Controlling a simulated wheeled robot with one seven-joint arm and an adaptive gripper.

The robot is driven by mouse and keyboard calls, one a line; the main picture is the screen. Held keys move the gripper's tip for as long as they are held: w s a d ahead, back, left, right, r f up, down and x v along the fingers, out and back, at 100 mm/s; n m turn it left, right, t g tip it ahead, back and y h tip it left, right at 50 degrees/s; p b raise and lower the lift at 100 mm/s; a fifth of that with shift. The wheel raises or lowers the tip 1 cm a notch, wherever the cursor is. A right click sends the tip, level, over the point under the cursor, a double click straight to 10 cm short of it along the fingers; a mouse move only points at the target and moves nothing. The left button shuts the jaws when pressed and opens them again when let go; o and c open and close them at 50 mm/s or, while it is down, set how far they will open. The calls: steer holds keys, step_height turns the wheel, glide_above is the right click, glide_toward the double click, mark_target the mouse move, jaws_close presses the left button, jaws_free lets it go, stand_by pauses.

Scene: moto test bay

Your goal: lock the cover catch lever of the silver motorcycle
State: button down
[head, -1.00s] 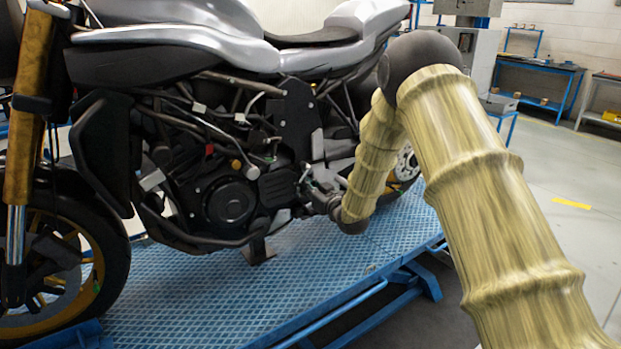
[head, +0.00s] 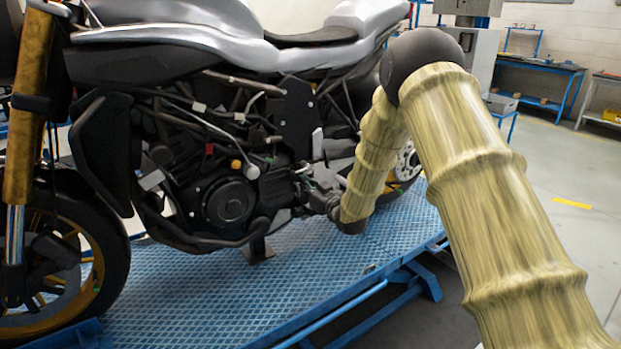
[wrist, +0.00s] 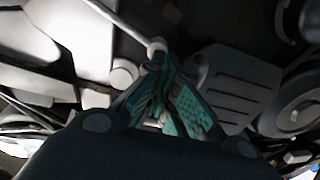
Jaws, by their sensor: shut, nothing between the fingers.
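The silver motorcycle (head: 190,45) stands on a blue lift, its engine side facing me. My gripper (head: 302,172) reaches in from the right beside the engine, small and dark in the head view. In the wrist view my gripper (wrist: 160,72) has its teal-padded fingers shut together with nothing between them. A thin pale rod with a round knob (wrist: 157,46) ends just beyond the fingertips; I cannot tell whether they touch. It may be the cover catch lever, but I cannot be sure. A ribbed dark cover (wrist: 238,88) lies right of the fingers.
A round engine cover (head: 232,203) and several pale-tipped rods and hoses crowd the space around my gripper. The blue lift platform (head: 200,300) runs beneath the motorcycle. Open floor (head: 560,240) lies to the right, with workbenches (head: 540,85) behind.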

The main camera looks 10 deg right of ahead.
steer(key=p+v, duration=0.1)
steer(key=v, duration=0.9)
stand_by(0.5)
steer(key=s+a+f+m+g+h+p, duration=0.15)
steer(key=s+f+g, duration=0.25)
steer(key=s+f, duration=0.9)
steer(key=s+a+f+m+g+h, duration=0.1)
steer(key=s+f+m+g+h, duration=0.3)
steer(key=s+f, duration=0.95)
steer(key=s+f+g, duration=0.3)
steer(key=s, duration=0.6)
steer(key=s+f+g, duration=0.3)
steer(key=s, duration=0.7)
steer(key=s+f+n+g, duration=0.1)
steer(key=s+f+g, duration=0.2)
steer(key=s, duration=0.7)
steer(key=shift+s+f, duration=0.2)
steer(key=shift+f, duration=0.3)
